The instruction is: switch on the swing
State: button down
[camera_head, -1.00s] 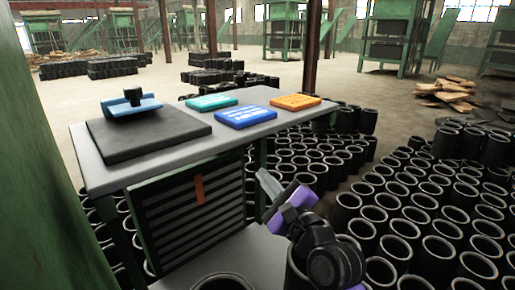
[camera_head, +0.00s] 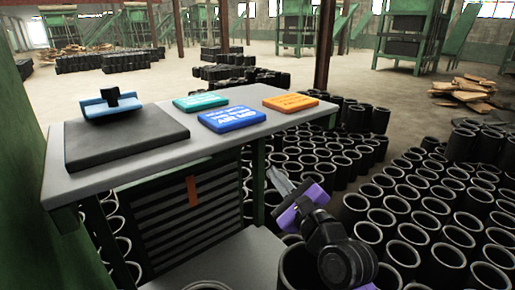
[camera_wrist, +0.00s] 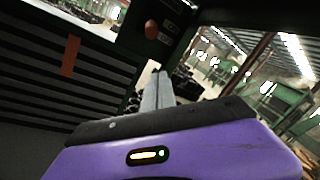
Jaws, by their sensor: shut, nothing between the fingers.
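A blue curved piece with a black knob on top (camera_head: 107,106), which may be the swing, sits on a dark square plate (camera_head: 150,145) at the left of the grey table. In the wrist view a round reddish-orange knob (camera_wrist: 151,29) sits on a dark panel between small label plates; it looks like a switch, but I cannot tell its setting. My gripper (camera_head: 276,175) is shut and empty, beside the table's right leg and below the tabletop. In the wrist view its closed fingers (camera_wrist: 158,82) point toward the panel, below the knob, apparently not touching it.
The grey table (camera_head: 75,185) also carries teal (camera_head: 200,102), blue (camera_head: 232,119) and orange (camera_head: 290,102) blocks. A slatted dark unit (camera_head: 170,220) with an orange tag stands beneath it. Many black sleeves (camera_head: 400,225) crowd the floor at the right.

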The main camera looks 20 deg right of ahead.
jog(key=shift+w, duration=0.1)
jog(key=w+a+r+p, duration=0.2)
jog(key=w+a+r, duration=0.1)
jog(key=w, duration=0.5)
jog(key=shift+r, duration=0.3)
dwell(0.3)
